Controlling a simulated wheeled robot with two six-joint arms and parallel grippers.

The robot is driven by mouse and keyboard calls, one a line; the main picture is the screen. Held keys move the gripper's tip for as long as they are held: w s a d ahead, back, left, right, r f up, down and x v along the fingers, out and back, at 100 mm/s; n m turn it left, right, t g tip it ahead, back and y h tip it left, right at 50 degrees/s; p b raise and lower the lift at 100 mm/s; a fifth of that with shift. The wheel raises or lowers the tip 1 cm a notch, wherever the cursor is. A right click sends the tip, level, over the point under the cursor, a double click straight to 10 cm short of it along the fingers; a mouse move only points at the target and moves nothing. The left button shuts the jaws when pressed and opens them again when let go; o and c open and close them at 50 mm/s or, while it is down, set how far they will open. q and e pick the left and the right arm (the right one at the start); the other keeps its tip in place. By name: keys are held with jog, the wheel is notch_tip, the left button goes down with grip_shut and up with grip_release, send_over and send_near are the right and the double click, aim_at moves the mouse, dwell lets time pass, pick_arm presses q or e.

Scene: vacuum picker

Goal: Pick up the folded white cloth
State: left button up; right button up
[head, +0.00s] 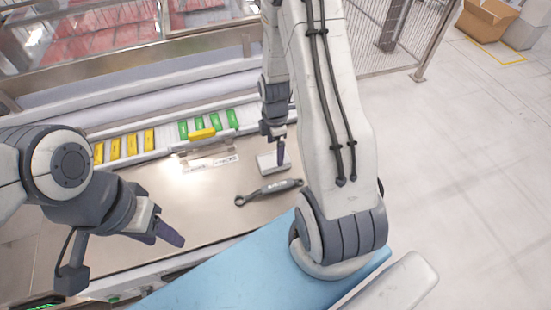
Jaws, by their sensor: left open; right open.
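The folded white cloth (268,163) lies on the metal tabletop in the head view, just right of the middle. My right gripper (281,158) reaches down over it from above, with a dark finger in front of the cloth's right part. The jaws are open. I cannot tell whether the fingertips touch the cloth, and part of it is hidden behind them. My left gripper (168,236) is open and empty above the table's front left part, well apart from the cloth.
A dark wrench (268,192) lies just in front of the cloth. Several green and yellow pieces sit in a rack along the back, and one yellow piece (202,134) lies at its front edge. White label strips (211,164) are left of the cloth. The left-centre tabletop is clear.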

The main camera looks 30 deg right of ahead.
aim_at(274, 158)
jog(key=shift+w+a+f+p, duration=0.1)
jog(key=shift+f+p, duration=0.4)
jog(key=shift+f, duration=0.9)
jog(key=shift+a+f+p, duration=0.1)
jog(key=shift+f+p, duration=0.35)
jog(key=shift+f, duration=0.9)
jog(key=c, duration=1.2)
jog(key=shift+c, duration=0.3)
jog(key=shift+r, duration=0.1)
jog(key=shift+r, duration=0.5)
jog(key=r, duration=0.1)
jog(key=r+b, duration=0.2)
jog(key=shift+s+d+r, duration=0.2)
jog(key=shift+s+d, duration=0.2)
jog(key=s+d+r+b, duration=0.2)
jog(key=s+d+r, duration=0.3)
jog(key=s, duration=0.4)
jog(key=shift+d+r, duration=0.35)
jog(key=shift+r, duration=0.4)
